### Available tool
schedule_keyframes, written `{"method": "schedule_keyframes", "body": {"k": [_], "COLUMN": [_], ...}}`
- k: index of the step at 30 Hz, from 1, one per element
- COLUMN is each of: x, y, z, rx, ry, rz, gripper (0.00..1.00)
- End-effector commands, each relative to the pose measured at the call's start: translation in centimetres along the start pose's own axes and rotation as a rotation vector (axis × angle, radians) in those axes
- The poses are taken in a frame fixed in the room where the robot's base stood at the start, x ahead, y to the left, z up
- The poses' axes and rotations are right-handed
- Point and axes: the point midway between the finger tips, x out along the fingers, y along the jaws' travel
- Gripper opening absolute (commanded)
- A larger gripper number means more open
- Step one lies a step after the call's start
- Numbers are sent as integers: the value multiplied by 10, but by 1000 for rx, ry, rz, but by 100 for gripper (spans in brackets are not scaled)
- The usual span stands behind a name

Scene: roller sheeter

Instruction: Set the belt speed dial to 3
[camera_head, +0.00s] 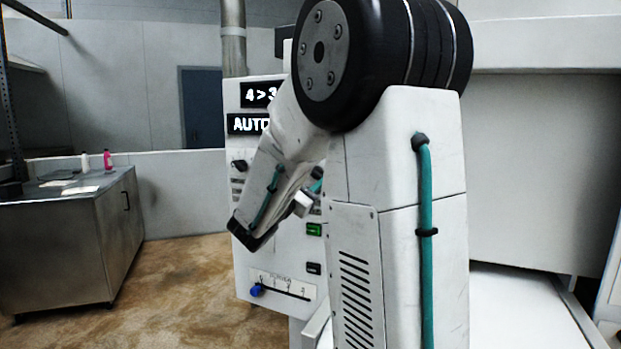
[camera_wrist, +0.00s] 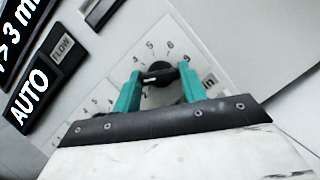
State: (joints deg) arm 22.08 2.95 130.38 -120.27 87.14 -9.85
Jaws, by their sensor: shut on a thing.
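In the wrist view a black dial (camera_wrist: 157,74) with a white pointer mark sits on a pale plate with a printed number scale; 4, 5 and 6 are readable. Its name label is mostly hidden. My gripper (camera_wrist: 160,85) has its two teal fingers on either side of the dial and is shut on it. The pointer mark lies nearly level and points left, below the 4; the exact setting is hard to read. In the head view my arm covers the dial and fingers. The upper display (camera_head: 260,94) reads "4>3", partly hidden.
A second numbered scale (camera_wrist: 95,106) lies left of the gripper. The white control panel (camera_head: 243,265) also carries an AUTO display (camera_head: 247,124), a black knob (camera_head: 239,166), a green button (camera_head: 314,229) and a blue slider knob (camera_head: 256,290). A metal counter (camera_head: 70,240) stands left, with open floor between.

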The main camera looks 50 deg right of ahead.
Motion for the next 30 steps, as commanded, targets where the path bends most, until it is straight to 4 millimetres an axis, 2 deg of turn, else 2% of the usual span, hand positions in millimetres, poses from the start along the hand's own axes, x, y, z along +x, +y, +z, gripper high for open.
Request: {"method": "schedule_keyframes", "body": {"k": [5, 6, 7, 8, 18, 30], "x": [0, 0, 0, 0, -5, -67], "y": [0, 0, 0, 0, 0, 1], "z": [0, 0, 0, 0, 0, -1], "rx": [0, 1, 1, 1, 1, 2], "ry": [1, 1, 1, 1, 2, 3], "rz": [-1, -1, -1, -1, 0, 2], "gripper": [19, 53, 61, 64, 64, 64]}}
